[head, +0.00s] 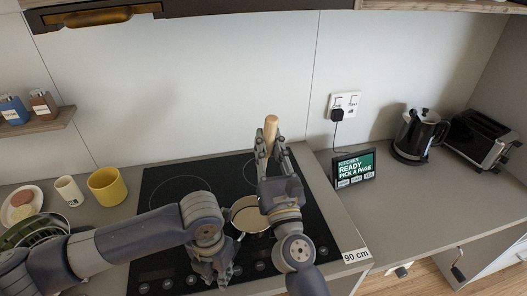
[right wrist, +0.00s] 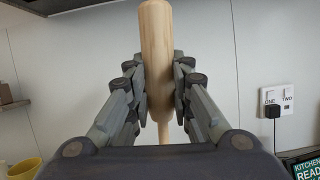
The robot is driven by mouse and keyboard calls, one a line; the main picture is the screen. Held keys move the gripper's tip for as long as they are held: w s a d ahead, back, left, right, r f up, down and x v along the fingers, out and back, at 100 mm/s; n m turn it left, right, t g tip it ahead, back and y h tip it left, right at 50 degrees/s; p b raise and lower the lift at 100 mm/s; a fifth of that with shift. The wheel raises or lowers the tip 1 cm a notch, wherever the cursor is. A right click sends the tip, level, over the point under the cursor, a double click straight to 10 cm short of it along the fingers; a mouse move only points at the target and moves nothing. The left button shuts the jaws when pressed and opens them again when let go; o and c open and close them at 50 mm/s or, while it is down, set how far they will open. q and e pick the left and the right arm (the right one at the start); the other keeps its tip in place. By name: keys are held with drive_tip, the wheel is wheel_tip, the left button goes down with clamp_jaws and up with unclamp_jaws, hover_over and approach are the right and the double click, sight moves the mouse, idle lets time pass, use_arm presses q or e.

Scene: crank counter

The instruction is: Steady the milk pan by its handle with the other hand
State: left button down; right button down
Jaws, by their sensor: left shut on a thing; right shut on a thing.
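The milk pan (head: 250,213), small and round with pale contents, sits on the black hob (head: 160,172), partly hidden by my right gripper. Its thin handle (head: 239,238) runs toward the front, to my left gripper. My left gripper (head: 214,276) points down over the front of the hob and is shut at the handle; the grip itself is mostly hidden. My right gripper (head: 271,150) is above the pan, shut on an upright wooden tool (head: 271,128). In the right wrist view the tool (right wrist: 156,40) has a thick handle narrowing to a thin shaft between the fingers.
A yellow mug (head: 107,187), a white cup (head: 69,190) and a plate (head: 22,206) stand left of the hob. A small screen (head: 354,169), a kettle (head: 418,135) and a toaster (head: 482,138) stand right. The right counter's front is clear.

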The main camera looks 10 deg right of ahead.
drive_tip(key=shift+w+d+r, duration=0.6)
drive_tip(key=shift+w+d, duration=0.25)
drive_tip(key=shift+d, duration=0.05)
drive_tip(key=shift+w+d+r, duration=0.6)
drive_tip(key=shift+w+d, duration=0.25)
drive_tip(key=shift+d, duration=0.05)
use_arm(q)
drive_tip(key=c, duration=1.3)
unclamp_jaws()
drive_tip(key=shift+c, duration=0.2)
